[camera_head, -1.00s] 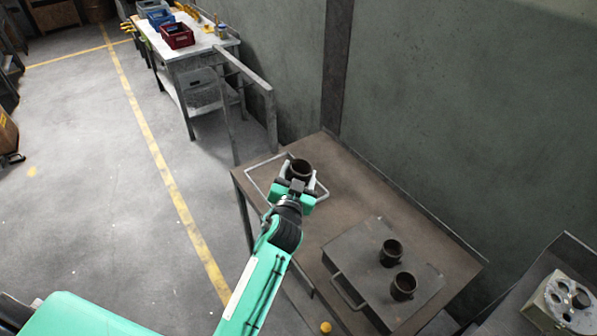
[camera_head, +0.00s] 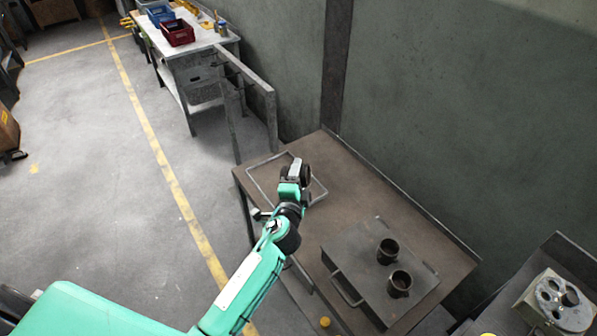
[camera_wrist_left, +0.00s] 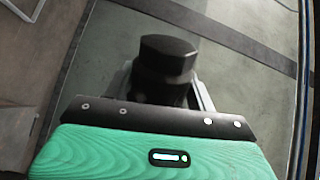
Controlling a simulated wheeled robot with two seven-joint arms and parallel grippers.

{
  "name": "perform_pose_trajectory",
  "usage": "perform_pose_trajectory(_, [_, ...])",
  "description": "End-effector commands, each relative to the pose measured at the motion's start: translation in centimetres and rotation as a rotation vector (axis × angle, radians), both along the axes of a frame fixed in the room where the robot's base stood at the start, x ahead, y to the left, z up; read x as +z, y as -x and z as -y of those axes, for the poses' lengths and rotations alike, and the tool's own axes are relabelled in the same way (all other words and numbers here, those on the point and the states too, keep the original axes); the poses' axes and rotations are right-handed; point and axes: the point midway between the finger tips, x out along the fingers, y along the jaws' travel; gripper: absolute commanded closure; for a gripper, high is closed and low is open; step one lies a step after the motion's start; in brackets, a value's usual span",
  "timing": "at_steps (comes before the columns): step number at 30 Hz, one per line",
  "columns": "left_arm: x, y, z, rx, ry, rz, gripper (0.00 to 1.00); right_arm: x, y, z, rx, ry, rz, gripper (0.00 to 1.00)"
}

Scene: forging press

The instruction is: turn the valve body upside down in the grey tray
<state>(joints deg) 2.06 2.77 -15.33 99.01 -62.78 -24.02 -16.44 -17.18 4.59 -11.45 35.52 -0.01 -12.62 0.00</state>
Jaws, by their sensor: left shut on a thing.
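My left gripper (camera_head: 296,176) is shut on a dark valve body (camera_head: 307,174) above the grey tray (camera_head: 262,184) on the brown table. In the head view the valve body is partly hidden behind the gripper, and it appears tipped on its side. In the left wrist view the dark, round-ended valve body (camera_wrist_left: 166,68) sits between the fingers. The tray is a shallow rectangle with a pale rim, at the table's far left end. Whether the valve body touches the tray is hard to tell. My right gripper is out of view.
Two similar dark valve bodies (camera_head: 388,251) (camera_head: 399,283) stand on a grey plate with a handle (camera_head: 360,262) at the table's near part. The table's middle (camera_head: 345,205) is clear. A wall (camera_head: 450,110) runs along the table's right side. A grey machine part (camera_head: 553,303) is at lower right.

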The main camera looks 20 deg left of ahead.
Motion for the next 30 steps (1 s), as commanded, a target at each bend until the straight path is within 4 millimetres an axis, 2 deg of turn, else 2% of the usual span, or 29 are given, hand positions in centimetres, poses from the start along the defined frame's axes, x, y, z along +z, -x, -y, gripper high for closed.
perform_pose_trajectory(1, [0.5,0.0,0.0,-0.002,-0.068,-0.005,0.90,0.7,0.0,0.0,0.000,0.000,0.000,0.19])
perform_pose_trajectory(4, [0.3,0.0,0.0,-0.001,-0.152,-0.014,0.90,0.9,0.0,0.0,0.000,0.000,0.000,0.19])
perform_pose_trajectory(14, [0.2,0.0,0.0,-0.001,-0.194,-0.018,0.90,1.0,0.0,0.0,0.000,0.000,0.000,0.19])
perform_pose_trajectory(18, [0.5,0.0,0.0,-0.002,-0.390,-0.038,0.90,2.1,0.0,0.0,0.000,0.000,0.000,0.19])
perform_pose_trajectory(30, [0.1,0.0,0.0,-0.001,-0.891,-0.091,0.90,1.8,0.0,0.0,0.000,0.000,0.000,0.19])
